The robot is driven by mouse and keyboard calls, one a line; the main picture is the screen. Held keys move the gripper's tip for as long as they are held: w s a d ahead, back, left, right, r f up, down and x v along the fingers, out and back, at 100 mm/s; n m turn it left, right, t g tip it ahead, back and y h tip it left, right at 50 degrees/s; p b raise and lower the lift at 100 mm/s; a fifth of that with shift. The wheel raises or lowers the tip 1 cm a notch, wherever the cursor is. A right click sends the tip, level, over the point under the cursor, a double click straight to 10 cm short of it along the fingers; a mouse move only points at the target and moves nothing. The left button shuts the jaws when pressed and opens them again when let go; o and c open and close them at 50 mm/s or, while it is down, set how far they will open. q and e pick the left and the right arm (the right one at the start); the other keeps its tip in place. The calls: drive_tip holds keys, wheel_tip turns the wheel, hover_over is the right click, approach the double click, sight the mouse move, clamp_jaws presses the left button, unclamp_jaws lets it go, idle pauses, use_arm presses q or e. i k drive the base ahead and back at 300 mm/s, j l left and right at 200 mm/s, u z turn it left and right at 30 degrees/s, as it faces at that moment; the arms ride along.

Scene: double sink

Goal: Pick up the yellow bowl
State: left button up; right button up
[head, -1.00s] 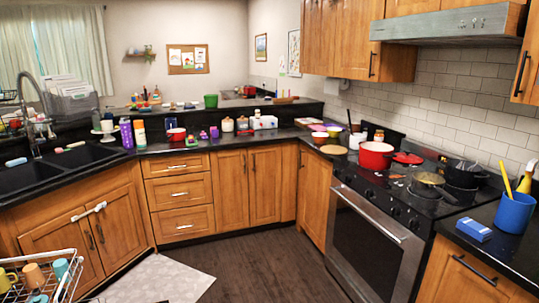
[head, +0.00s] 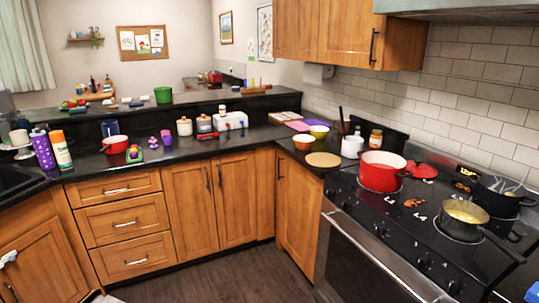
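A small yellow bowl (head: 319,131) sits on the black counter in the back right corner, left of the stove. An orange bowl (head: 303,143) stands just in front of it and to its left.
A white pot (head: 352,147), a round tan board (head: 323,160) and a jar (head: 375,140) stand near the bowl. A red pot (head: 381,172) and a pan (head: 463,219) are on the stove. The dark floor (head: 195,272) in front is clear.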

sight(320, 133)
drive_tip(key=i, duration=2.4)
drive_tip(key=i+j+z, duration=0.1)
drive_tip(key=i+z, duration=0.3)
drive_tip(key=i, duration=0.15)
drive_tip(key=i+j+z, duration=0.35)
drive_tip(key=i, duration=0.2)
drive_tip(key=i+j+z, duration=0.4)
drive_tip(key=i, duration=0.1)
